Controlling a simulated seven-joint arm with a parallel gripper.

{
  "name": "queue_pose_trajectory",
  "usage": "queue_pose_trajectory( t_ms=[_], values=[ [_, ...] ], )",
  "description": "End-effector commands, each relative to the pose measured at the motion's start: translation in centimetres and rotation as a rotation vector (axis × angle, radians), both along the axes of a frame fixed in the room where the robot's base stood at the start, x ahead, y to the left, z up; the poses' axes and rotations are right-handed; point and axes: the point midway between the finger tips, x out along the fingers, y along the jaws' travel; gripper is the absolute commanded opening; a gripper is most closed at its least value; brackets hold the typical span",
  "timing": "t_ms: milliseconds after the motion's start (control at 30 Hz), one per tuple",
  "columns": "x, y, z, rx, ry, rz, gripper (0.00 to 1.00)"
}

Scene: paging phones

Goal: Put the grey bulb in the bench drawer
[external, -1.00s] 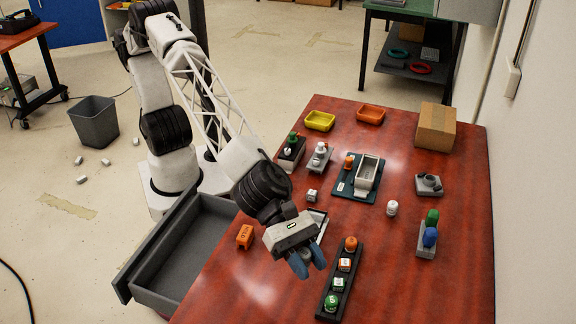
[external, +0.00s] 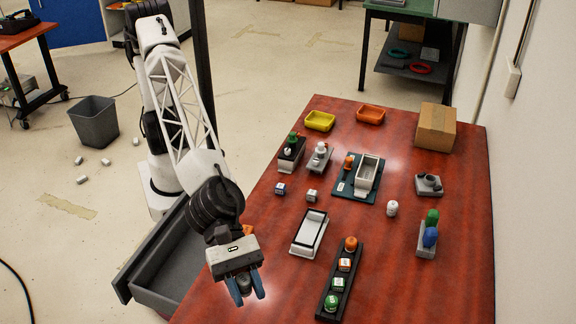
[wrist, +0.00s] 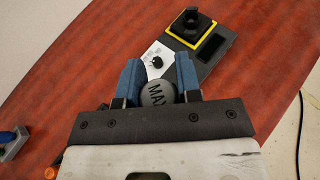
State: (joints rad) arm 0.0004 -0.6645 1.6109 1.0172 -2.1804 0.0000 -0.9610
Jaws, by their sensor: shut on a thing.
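The grey bulb (wrist: 157,92), a round grey piece marked "MAX", sits between the blue fingers of my gripper (wrist: 158,75) in the wrist view. In the external view my gripper (external: 245,288) is shut on the bulb (external: 244,285), which is mostly hidden by the fingers. My gripper points down over the near left part of the red bench. The grey bench drawer (external: 150,296) stands pulled open at the bench's left side, left of my gripper. Its visible inside looks empty; my arm hides its right part.
A white-rimmed tray (external: 309,233) and a dark rack (external: 330,300) with several pieces stand right of my gripper. In the wrist view a dark panel (wrist: 190,58) with a yellow-framed black part (wrist: 192,28) lies ahead of the fingers. Small cubes (external: 280,188) lie farther back.

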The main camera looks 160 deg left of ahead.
Motion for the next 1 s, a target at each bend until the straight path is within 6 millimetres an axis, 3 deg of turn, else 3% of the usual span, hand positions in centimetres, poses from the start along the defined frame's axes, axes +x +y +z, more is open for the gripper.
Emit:
queue_pose_trajectory(
  t_ms=[467, 667, 1000],
  values=[
    [-0.1, 1.4, -0.3, -0.001, 0.0, -0.009, 0.09],
    [-0.4, 4.1, -1.2, 0.0, 0.002, -0.035, 0.09],
    [-1.9, 10.6, -3.3, -0.001, 0.002, -0.106, 0.09]
  ],
)
